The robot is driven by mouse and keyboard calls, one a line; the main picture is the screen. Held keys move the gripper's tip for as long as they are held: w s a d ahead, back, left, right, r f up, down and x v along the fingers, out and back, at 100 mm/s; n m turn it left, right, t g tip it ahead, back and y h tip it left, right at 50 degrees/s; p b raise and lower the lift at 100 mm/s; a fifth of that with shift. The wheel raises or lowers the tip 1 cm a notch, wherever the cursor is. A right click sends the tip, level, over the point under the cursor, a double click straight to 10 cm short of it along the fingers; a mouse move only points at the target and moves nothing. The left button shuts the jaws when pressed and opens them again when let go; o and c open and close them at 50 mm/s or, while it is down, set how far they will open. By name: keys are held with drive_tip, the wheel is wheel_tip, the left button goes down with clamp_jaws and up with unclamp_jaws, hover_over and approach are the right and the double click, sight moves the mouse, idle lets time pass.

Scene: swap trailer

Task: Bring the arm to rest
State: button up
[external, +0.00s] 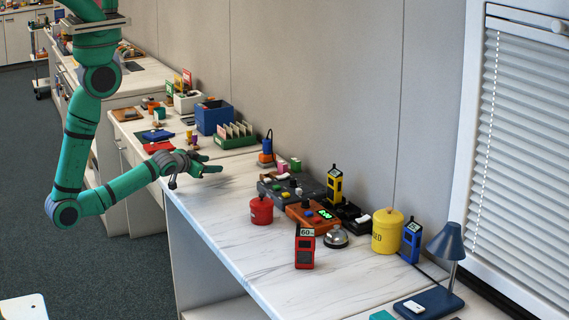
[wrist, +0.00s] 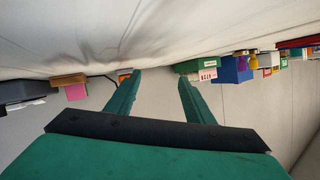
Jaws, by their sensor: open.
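My arm is green and hangs down from the upper left in the external view, bent at the elbow, with its forearm reaching right over the counter. My gripper (external: 208,169) is above the near part of the marble-topped counter (external: 230,215), left of the dark device. Its fingers are apart and nothing is between them. In the wrist view, the two green fingers (wrist: 162,78) point at the wall, and the picture is upside down, with the counter top at the top.
A red canister (external: 261,210), an orange device (external: 312,217), a red handheld (external: 305,250) and a yellow tin (external: 387,232) stand right of my gripper. A green card box (external: 235,136) and a blue box (external: 213,117) stand behind it. A lamp (external: 446,242) stands at right.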

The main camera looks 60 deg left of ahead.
drive_tip(key=s, duration=0.2)
drive_tip(key=s+m, duration=0.1)
drive_tip(key=s, duration=0.1)
drive_tip(key=s+m, duration=0.1)
drive_tip(key=s, duration=0.2)
drive_tip(key=shift+a+f, duration=0.25)
drive_tip(key=shift+a, duration=0.15)
drive_tip(key=shift+m+t+h, duration=0.5)
drive_tip(key=shift+m+h, duration=0.2)
drive_tip(key=shift+m, duration=0.2)
drive_tip(key=s, duration=0.1)
drive_tip(key=s+d, duration=0.1)
drive_tip(key=s, duration=0.1)
drive_tip(key=s+d, duration=0.1)
drive_tip(key=shift+s+r, duration=0.1)
drive_tip(key=shift+s, duration=0.3)
drive_tip(key=s+d+r+t+h, duration=0.1)
drive_tip(key=s+d+r+h, duration=0.1)
drive_tip(key=s+d, duration=0.4)
drive_tip(key=s+d+r+n+t+h, duration=0.1)
drive_tip(key=s+d+r+h, duration=0.2)
drive_tip(key=d, duration=0.9)
drive_tip(key=s+r, duration=0.1)
drive_tip(key=s, duration=0.2)
drive_tip(key=shift+s+d+h, duration=0.25)
drive_tip(key=shift+d+h, duration=0.05)
drive_tip(key=shift+d, duration=0.05)
drive_tip(key=shift+r, duration=0.1)
